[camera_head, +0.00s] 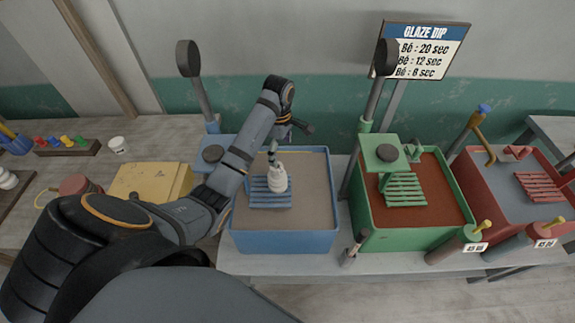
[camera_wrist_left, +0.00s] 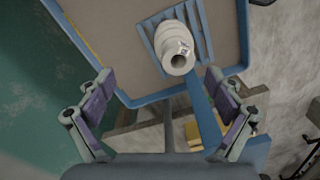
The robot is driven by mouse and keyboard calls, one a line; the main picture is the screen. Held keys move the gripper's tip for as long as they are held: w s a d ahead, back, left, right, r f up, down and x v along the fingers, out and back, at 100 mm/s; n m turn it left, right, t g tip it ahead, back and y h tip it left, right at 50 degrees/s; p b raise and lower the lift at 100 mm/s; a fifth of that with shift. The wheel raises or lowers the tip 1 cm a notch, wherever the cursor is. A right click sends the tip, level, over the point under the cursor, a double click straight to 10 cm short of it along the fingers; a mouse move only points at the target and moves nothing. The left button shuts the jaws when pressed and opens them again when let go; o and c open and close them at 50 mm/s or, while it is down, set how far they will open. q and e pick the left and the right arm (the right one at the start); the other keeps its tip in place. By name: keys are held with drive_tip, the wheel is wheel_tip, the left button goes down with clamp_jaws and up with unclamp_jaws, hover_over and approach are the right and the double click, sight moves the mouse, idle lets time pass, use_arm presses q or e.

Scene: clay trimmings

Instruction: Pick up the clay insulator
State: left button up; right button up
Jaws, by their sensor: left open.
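The clay insulator (camera_head: 277,182) is pale and ribbed. It stands on a blue slatted rack (camera_head: 262,198) inside the blue tub (camera_head: 284,243). In the left wrist view the insulator (camera_wrist_left: 174,52) shows a dark round hole in its near end and a small pale tag. My left gripper (camera_head: 288,137) is above the back part of the tub, with its arm crossing the tub's left side. In the left wrist view its two fingers (camera_wrist_left: 163,88) are spread wide and empty, with the insulator beyond them and apart from them. My right gripper is not in view.
A green tub (camera_head: 413,239) and a red tub (camera_head: 497,222) stand to the right. Tall posts (camera_head: 205,100) rise behind the tubs. A yellow block (camera_head: 150,181) is left of the blue tub. A glaze sign (camera_head: 425,50) stands at the back.

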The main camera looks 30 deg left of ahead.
sight(279, 164)
use_arm(q)
drive_tip(key=shift+s+f, duration=0.15)
drive_tip(key=shift+s, duration=0.15)
drive_tip(key=s+f+b, duration=0.1)
drive_tip(key=s+b, duration=0.1)
drive_tip(key=b, duration=0.1)
drive_tip(key=shift+s+f, duration=0.1)
drive_tip(key=shift+f, duration=0.1)
wheel_tip(279, 164, down, 3)
drive_tip(key=shift+r+b, duration=0.2)
drive_tip(key=shift+b, duration=1)
drive_tip(key=shift+w+f, duration=0.3)
drive_tip(key=shift+w, duration=0.35)
drive_tip(key=shift+s+f+b, duration=0.2)
drive_tip(key=shift+f+b, duration=0.25)
drive_tip(key=shift+b, duration=0.05)
drive_tip(key=shift+s+f+b, duration=0.2)
drive_tip(key=shift+f+b, duration=0.25)
drive_tip(key=shift+s+a+f+b, duration=0.1)
drive_tip(key=shift+s+f+b, duration=0.15)
drive_tip(key=shift+f+b, duration=0.45)
drive_tip(key=shift+f, duration=0.8)
drive_tip(key=shift+w, duration=0.2)
drive_tip(key=shift+s, duration=0.15)
drive_tip(key=c, duration=1.7)
drive_tip(key=shift+c, duration=0.6)
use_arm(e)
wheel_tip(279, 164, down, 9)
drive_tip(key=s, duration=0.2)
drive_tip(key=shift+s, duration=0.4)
